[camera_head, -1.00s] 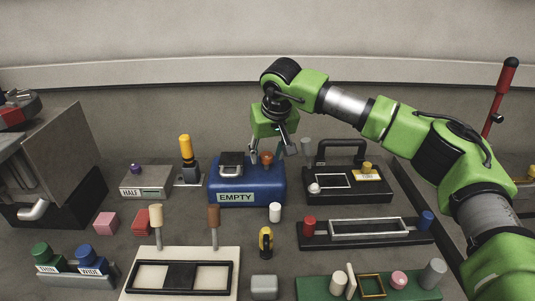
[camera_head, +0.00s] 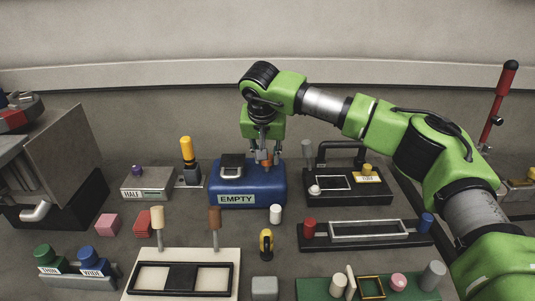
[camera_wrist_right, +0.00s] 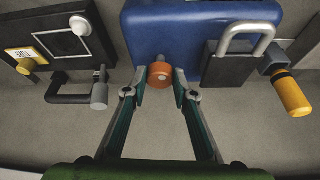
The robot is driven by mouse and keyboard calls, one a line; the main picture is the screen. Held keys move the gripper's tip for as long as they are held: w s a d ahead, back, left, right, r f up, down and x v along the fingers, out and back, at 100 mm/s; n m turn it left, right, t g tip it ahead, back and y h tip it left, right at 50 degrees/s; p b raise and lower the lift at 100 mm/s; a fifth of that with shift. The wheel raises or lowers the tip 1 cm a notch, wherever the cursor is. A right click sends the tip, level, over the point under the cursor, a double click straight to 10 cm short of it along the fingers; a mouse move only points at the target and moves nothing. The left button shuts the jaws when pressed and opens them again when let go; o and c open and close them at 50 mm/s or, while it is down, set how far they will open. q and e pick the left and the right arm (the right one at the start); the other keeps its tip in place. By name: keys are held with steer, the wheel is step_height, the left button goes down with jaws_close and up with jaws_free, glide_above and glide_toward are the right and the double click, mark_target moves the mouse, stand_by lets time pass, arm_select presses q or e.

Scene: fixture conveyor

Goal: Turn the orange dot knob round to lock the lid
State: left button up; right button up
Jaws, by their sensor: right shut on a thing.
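The orange knob (camera_head: 266,158) stands on top of the blue box (camera_head: 269,193) labelled EMPTY. My right gripper (camera_head: 266,156) comes down on it from behind and above, and is shut on it. In the right wrist view, the orange knob (camera_wrist_right: 160,76) sits between the two fingertips, with a small pale dot on its face. A dark block with a metal loop (camera_wrist_right: 240,52) is on the same blue box (camera_wrist_right: 190,22), beside the knob. Any turn of the knob is too small to tell. My left gripper is not in view.
A grey HALF box (camera_head: 147,183) and a yellow-handled lever (camera_head: 187,149) stand left of the blue box. A black fixture with a tall handle (camera_head: 343,148) stands close on the right.

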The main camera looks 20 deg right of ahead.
steer(key=m, duration=0.1)
steer(key=m+h+p, duration=0.1)
steer(key=shift+w+a+r+m, duration=0.1)
steer(key=shift+r+m, duration=0.05)
steer(key=shift+m, duration=0.25)
steer(key=m+g+p, duration=0.1)
steer(key=m, duration=0.1)
steer(key=shift+a+m+h, duration=0.1)
steer(key=shift+m+h, duration=0.3)
steer(key=m+g+p, duration=0.1)
steer(key=m+p, duration=0.1)
steer(key=m, duration=0.1)
steer(key=shift+w+h, duration=0.2)
steer(key=shift+h, duration=0.1)
steer(key=shift+w+m+g+p, duration=0.1)
steer(key=shift+m+g+p, duration=0.65)
steer(key=shift+m, duration=0.75)
steer(key=o, duration=1.1)
steer(key=shift+a, duration=0.1)
